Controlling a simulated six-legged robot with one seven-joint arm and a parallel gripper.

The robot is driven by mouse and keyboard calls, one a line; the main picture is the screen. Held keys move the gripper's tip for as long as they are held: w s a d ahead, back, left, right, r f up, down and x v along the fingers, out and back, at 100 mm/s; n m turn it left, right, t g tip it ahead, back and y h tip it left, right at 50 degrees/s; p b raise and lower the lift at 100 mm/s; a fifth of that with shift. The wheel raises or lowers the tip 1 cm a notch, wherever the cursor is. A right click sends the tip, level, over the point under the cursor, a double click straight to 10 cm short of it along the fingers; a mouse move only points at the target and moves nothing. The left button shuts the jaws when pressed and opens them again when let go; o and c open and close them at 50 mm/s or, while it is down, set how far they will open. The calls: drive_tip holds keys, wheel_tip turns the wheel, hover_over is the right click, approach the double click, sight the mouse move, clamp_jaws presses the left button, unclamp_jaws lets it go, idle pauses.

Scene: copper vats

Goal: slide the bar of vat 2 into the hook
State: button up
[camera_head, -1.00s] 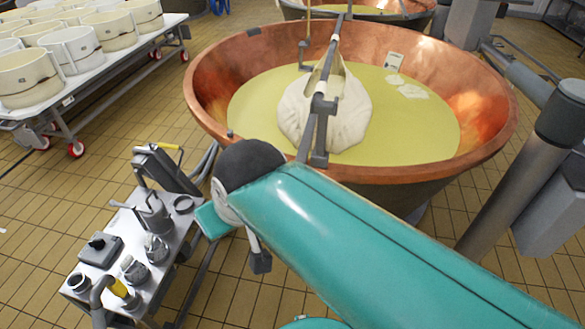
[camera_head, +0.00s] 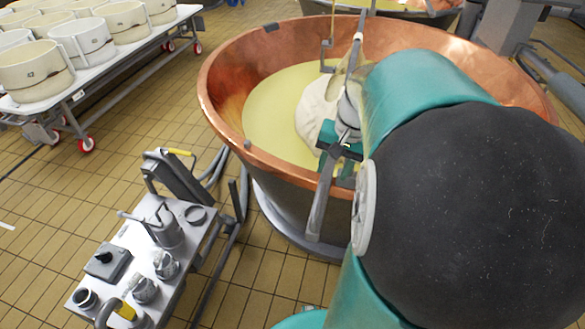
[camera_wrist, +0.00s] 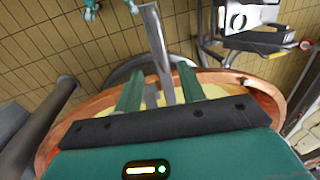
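The near copper vat (camera_head: 235,100) holds yellow liquid and a white cloth bag of curd (camera_head: 310,108), partly hidden by my arm. A grey metal bar (camera_head: 322,205) runs above the bag and out over the near rim; it also shows in the wrist view (camera_wrist: 156,45). My gripper (camera_head: 340,148) is over the near side of the vat at the bar. In the wrist view its two green fingers (camera_wrist: 159,88) stand apart, one on each side of the bar, with gaps visible. A hook-like bracket (camera_head: 326,58) hangs near the far side of the bag. No vat number is readable.
A steel tool trolley (camera_head: 190,240) with jugs and cups stands left of the vat. A white table (camera_head: 100,62) with cheese moulds is at the upper left. Another copper vat (camera_head: 400,14) stands behind. Tiled floor is free between trolley and table.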

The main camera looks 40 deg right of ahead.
sight(319, 199)
drive_tip(key=f, duration=0.3)
drive_tip(key=w+a+f, duration=0.1)
drive_tip(key=f, duration=0.6)
drive_tip(key=shift+w+a+f, duration=0.25)
drive_tip(key=shift+a+f, duration=0.05)
drive_tip(key=shift+w, duration=0.1)
clamp_jaws()
